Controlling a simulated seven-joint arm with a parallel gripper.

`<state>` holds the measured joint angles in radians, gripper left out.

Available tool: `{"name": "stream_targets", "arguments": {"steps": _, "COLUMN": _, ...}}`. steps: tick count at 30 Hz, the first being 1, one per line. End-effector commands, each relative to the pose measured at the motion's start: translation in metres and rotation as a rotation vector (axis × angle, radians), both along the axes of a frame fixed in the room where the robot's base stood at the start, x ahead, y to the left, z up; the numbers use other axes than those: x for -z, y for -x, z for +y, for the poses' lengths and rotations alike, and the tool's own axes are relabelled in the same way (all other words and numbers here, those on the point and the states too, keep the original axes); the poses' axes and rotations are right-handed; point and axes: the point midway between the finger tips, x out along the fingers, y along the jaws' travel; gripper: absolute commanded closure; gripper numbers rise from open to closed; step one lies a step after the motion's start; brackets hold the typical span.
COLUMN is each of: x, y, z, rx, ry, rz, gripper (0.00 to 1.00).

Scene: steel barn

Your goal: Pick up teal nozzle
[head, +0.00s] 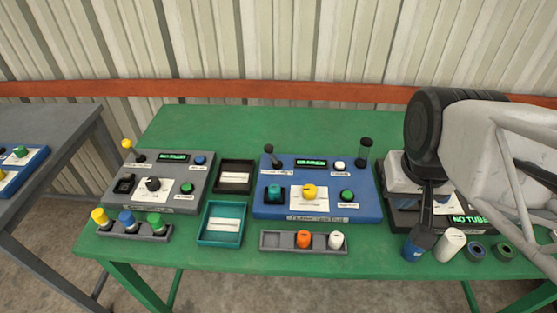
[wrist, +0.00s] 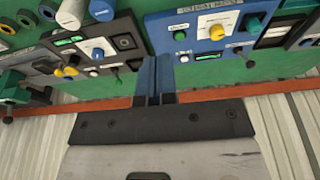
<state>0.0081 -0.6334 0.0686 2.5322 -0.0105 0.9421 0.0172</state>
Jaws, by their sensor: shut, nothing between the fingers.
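My gripper (head: 426,232) is at the right, pointing down near a blue cylinder (head: 413,246), far from that rack. In the wrist view my gripper (wrist: 153,62) shows its blue fingers together, with nothing between them. The green-topped piece is not visible in the wrist view.
A teal tray (head: 202,240) and a black tray (head: 219,177) lie between a grey panel (head: 187,173) and a blue panel (head: 365,207). A rack (head: 283,246) holds orange and white pieces. A white cylinder (head: 452,243) and dark rings stand at right. Upright levers rise from the panels.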

Motion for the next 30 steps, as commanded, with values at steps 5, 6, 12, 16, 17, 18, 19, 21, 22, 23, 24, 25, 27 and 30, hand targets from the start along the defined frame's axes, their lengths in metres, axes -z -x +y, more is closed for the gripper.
{"name": "stream_targets", "arguments": {"steps": 5, "x": 0.0000, "y": 0.0000, "z": 0.0000, "rx": 0.000, "ry": 0.000, "rz": 0.000, "gripper": 1.00}}
{"name": "stream_targets", "arguments": {"steps": 6, "x": 0.0000, "y": 0.0000, "z": 0.0000, "rx": 0.000, "ry": 0.000, "rz": 0.000, "gripper": 0.95}}
{"name": "stream_targets", "arguments": {"steps": 12, "x": 0.0000, "y": 0.0000, "z": 0.0000, "rx": 0.000, "ry": 0.000, "rz": 0.000, "gripper": 0.65}}
{"name": "stream_targets", "arguments": {"steps": 16, "x": 0.0000, "y": 0.0000, "z": 0.0000, "rx": 0.000, "ry": 0.000, "rz": 0.000, "gripper": 0.45}}
{"name": "stream_targets", "arguments": {"steps": 17, "x": 0.0000, "y": 0.0000, "z": 0.0000, "rx": 0.000, "ry": 0.000, "rz": 0.000, "gripper": 0.40}}
{"name": "stream_targets", "arguments": {"steps": 18, "x": 0.0000, "y": 0.0000, "z": 0.0000, "rx": 0.000, "ry": 0.000, "rz": 0.000, "gripper": 0.34}}
{"name": "stream_targets", "arguments": {"steps": 19, "x": 0.0000, "y": 0.0000, "z": 0.0000, "rx": 0.000, "ry": 0.000, "rz": 0.000, "gripper": 0.34}}
{"name": "stream_targets", "arguments": {"steps": 21, "x": 0.0000, "y": 0.0000, "z": 0.0000, "rx": 0.000, "ry": 0.000, "rz": 0.000, "gripper": 0.34}}
{"name": "stream_targets", "arguments": {"steps": 22, "x": 0.0000, "y": 0.0000, "z": 0.0000, "rx": 0.000, "ry": 0.000, "rz": 0.000, "gripper": 0.34}}
{"name": "stream_targets", "arguments": {"steps": 23, "x": 0.0000, "y": 0.0000, "z": 0.0000, "rx": 0.000, "ry": 0.000, "rz": 0.000, "gripper": 0.34}}
{"name": "stream_targets", "arguments": {"steps": 24, "x": 0.0000, "y": 0.0000, "z": 0.0000, "rx": 0.000, "ry": 0.000, "rz": 0.000, "gripper": 0.34}}
{"name": "stream_targets", "arguments": {"steps": 25, "x": 0.0000, "y": 0.0000, "z": 0.0000, "rx": 0.000, "ry": 0.000, "rz": 0.000, "gripper": 0.34}}
{"name": "stream_targets", "arguments": {"steps": 27, "x": 0.0004, "y": -0.0002, "z": 0.0004, "rx": 0.001, "ry": -0.002, "rz": 0.001, "gripper": 0.34}}
{"name": "stream_targets", "arguments": {"steps": 30, "x": 0.0030, "y": -0.0010, "z": 0.0027, "rx": 0.012, "ry": -0.018, "rz": 0.009, "gripper": 0.34}}
